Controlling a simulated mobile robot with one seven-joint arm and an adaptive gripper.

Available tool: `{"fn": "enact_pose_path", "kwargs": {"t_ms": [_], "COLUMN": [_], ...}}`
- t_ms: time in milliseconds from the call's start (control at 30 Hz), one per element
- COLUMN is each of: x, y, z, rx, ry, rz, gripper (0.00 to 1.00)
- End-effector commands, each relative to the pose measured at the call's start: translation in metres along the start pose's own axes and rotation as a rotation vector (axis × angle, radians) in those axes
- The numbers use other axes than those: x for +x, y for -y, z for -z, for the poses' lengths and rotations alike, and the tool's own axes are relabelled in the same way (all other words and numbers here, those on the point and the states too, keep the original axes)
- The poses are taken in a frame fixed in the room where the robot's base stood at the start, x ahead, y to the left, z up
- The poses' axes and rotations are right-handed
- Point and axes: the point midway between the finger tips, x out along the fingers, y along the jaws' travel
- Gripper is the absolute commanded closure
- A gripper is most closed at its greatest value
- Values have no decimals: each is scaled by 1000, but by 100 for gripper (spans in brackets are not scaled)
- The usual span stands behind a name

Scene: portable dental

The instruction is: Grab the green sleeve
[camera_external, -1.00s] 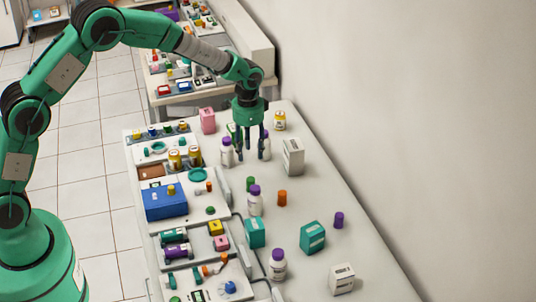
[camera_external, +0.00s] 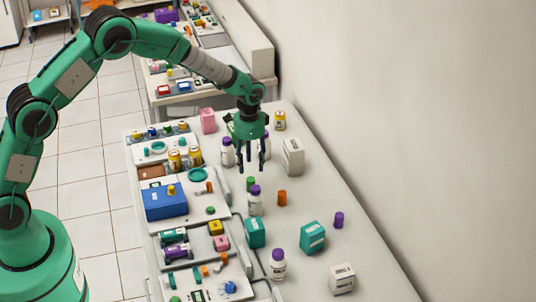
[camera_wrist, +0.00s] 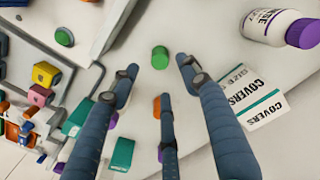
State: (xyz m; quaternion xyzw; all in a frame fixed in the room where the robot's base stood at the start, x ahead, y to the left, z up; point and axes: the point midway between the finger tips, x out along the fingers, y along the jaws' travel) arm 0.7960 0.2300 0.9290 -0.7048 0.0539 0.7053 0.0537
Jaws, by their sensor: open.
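The green sleeve, a small green cylinder (camera_external: 251,183), stands on the white counter in the external view, behind a white bottle with a purple cap (camera_external: 255,205). In the wrist view the green sleeve (camera_wrist: 160,57) lies in the gap between the spread fingers, slightly beyond their tips. My gripper (camera_external: 252,166) is open and empty, pointing down above and a little behind the sleeve. Its fingers (camera_wrist: 160,76) also show in the wrist view, apart from the sleeve.
An orange cylinder (camera_external: 282,198) stands right of the sleeve. A white carton (camera_external: 293,157) and purple-capped bottles (camera_external: 227,153) are close to my gripper. Teal boxes (camera_external: 313,237) stand nearer the front. A tray with a blue box (camera_external: 165,202) fills the left side.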

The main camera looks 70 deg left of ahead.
Motion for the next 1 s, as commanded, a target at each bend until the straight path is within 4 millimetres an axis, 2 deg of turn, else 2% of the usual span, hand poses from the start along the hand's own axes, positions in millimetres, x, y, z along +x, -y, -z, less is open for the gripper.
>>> {"fn": "enact_pose_path", "kwargs": {"t_ms": [100, 300, 767, 1000], "x": [20, 39, 43, 63], "y": [0, 0, 0, 0], "z": [-1, 0, 0, -1], "rx": [0, 0, 0, 0], "ry": [2, 0, 0, 1], "rz": [-1, 0, 0, 0], "gripper": [54, 54, 54, 54]}}
